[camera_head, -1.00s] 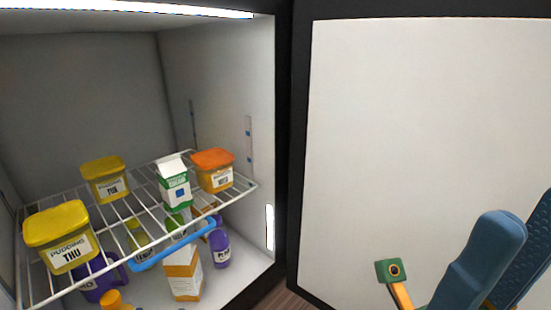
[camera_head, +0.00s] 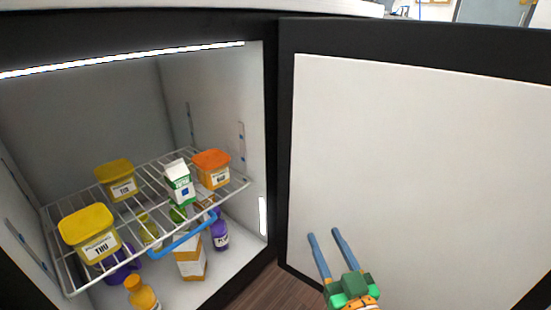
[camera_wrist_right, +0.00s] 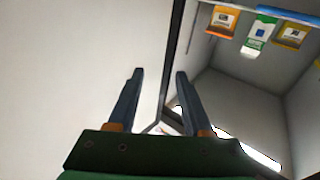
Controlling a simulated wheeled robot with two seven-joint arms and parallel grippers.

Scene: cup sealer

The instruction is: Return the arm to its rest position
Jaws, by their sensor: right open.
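My right gripper (camera_head: 323,256) is open and empty in front of the open fridge door's white inner panel (camera_head: 420,160), low in the head view. Its two blue fingers point up and stand apart. In the right wrist view the open fingers (camera_wrist_right: 158,78) show with nothing between them, the pale door panel at left and the fridge inside at right. My left gripper is not in view.
The open fridge stands at left with a wire shelf (camera_head: 66,275). On it are yellow tubs (camera_head: 90,232), an orange-lidded tub (camera_head: 211,168) and a green-white carton (camera_head: 179,182). Bottles and an orange-white carton (camera_head: 191,262) stand below. Wooden floor (camera_head: 270,290) shows between fridge and door.

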